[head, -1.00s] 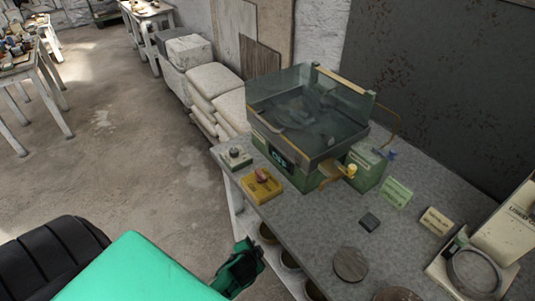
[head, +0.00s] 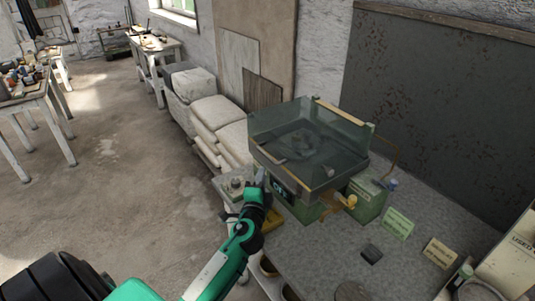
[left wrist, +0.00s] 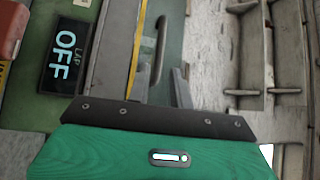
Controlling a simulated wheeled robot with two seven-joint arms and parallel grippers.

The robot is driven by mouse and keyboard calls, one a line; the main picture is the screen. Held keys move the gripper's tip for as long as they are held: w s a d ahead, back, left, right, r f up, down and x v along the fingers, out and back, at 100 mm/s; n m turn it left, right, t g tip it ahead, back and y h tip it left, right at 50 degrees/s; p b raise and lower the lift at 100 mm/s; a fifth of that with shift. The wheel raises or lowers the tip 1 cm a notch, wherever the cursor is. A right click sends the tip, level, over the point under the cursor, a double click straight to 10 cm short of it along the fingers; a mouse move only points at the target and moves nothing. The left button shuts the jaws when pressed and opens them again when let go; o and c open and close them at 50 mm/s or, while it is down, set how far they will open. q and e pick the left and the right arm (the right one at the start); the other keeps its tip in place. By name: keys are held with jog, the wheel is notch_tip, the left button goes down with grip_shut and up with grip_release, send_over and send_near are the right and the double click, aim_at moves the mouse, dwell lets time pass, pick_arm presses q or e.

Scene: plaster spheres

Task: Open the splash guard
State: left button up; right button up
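The splash guard (head: 312,140) is a clear, grey-tinted box with tan edge strips, standing around the top of a green machine (head: 300,205). A small bar-like handle (head: 272,158) shows on its front left side. My left gripper (head: 261,180) is in front of the machine, just below that side and near the lit display (head: 283,188). In the left wrist view the display (left wrist: 65,45) reads "OFF LAP", and a dark curved bar (left wrist: 153,62) lies ahead of the gripper, apparently apart from it. My right gripper is out of view.
A yellow-knobbed lever (head: 350,201) and a green box (head: 368,196) stand right of the machine. A small control box (head: 236,186) sits left of my gripper. Signs (head: 398,223) and a dark block (head: 371,254) lie on the grey bench (head: 335,245).

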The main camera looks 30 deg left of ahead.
aim_at(268, 155)
pick_arm(q)
jog(key=p+x, duration=0.2)
jog(key=x, duration=0.8)
jog(key=shift+w, duration=0.1)
grip_shut()
